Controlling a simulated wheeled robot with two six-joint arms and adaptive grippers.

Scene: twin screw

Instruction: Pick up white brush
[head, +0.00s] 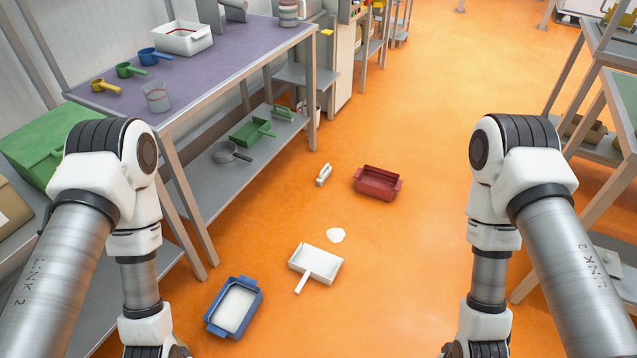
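A small white brush (324,176) lies on the orange floor near the middle of the head view, left of a red tray. A white dustpan (318,262) with a handle lies on the floor below it, and a white patch (336,235) that looks like spilled powder is between them. My left and right arms come in from the lower left and lower right, well apart from the brush. Both grippers are cut off by or hidden at the bottom edge, so their fingers do not show.
A red tray (378,183) and a blue tray (234,307) with white contents stand on the floor. A purple-topped table (222,65) with scoops is at left; its lower shelf (205,181) holds a green dustpan (252,132). Shelving stands at right. Open floor (425,110) lies centre-right.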

